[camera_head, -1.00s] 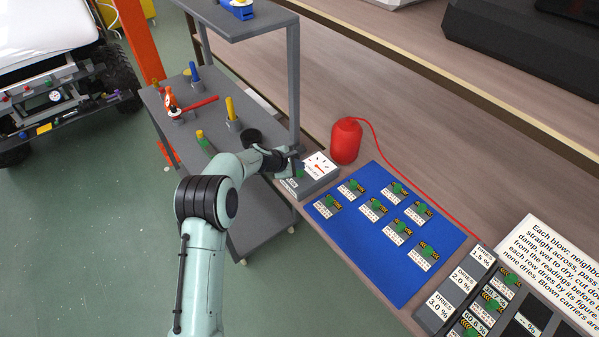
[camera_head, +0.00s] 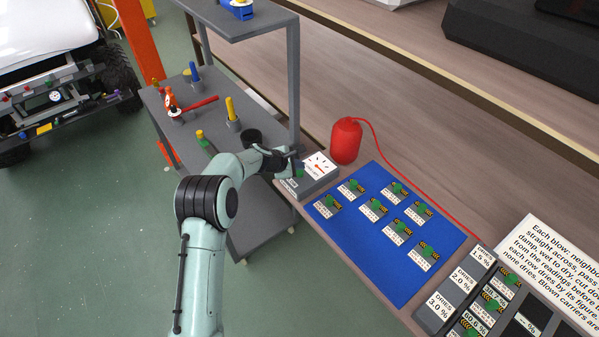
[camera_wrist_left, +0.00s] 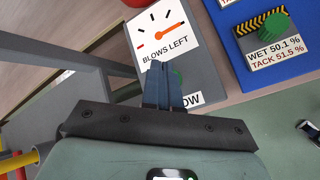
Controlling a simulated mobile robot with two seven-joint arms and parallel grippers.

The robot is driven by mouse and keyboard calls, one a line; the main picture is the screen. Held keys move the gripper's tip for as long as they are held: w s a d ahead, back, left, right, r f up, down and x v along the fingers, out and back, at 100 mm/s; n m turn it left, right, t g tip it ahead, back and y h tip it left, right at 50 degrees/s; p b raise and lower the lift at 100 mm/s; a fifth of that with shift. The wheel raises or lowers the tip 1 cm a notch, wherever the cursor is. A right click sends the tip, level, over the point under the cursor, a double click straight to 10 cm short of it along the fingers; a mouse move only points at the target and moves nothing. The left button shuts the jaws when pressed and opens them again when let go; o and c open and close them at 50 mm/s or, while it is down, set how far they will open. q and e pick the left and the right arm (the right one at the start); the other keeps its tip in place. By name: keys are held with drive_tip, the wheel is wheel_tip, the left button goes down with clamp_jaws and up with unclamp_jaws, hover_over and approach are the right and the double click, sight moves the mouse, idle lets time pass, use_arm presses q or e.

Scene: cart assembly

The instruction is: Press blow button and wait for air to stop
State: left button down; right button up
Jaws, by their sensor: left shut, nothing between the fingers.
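The grey blow box (camera_head: 318,180) stands at the bench's left end, with a white "BLOWS LEFT" dial (camera_head: 321,163) on top. In the left wrist view the dial (camera_wrist_left: 160,30) has an orange needle pointing to the upper right. The green blow button (camera_wrist_left: 177,74) is mostly hidden behind my left fingers. My left gripper (camera_head: 298,167) is shut and empty, its tips over the box at the button. In the left wrist view the gripper (camera_wrist_left: 160,68) covers part of the label ending in "OW". I cannot tell whether the button is pressed down.
A red air bottle (camera_head: 346,141) with a red hose stands behind the box. A blue mat (camera_head: 378,262) holds several carriers with green knobs. Drying slots (camera_head: 460,283) and a text sign (camera_head: 561,265) are at the right. A grey cart (camera_head: 262,220) with tools stands left of the bench.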

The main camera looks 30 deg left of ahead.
sight(298, 174)
use_arm(q)
drive_tip(key=shift+f, duration=0.1)
drive_tip(key=shift+f+b, duration=0.3)
drive_tip(key=shift+f, duration=0.05)
use_arm(e)
drive_tip(key=shift+s+f, duration=0.1)
drive_tip(key=shift+f, duration=0.2)
use_arm(q)
drive_tip(key=shift+f+b, duration=0.4)
drive_tip(key=shift+f, duration=0.15)
use_arm(e)
drive_tip(key=shift+s+f, duration=0.15)
drive_tip(key=shift+f, duration=0.25)
use_arm(q)
drive_tip(key=shift+r, duration=0.1)
drive_tip(key=shift+r+p, duration=0.7)
drive_tip(key=shift+r, duration=0.15)
use_arm(e)
drive_tip(key=shift+w+r, duration=0.3)
drive_tip(key=shift+r, duration=0.4)
use_arm(q)
drive_tip(key=shift+r, duration=0.15)
use_arm(e)
drive_tip(key=shift+r, duration=0.1)
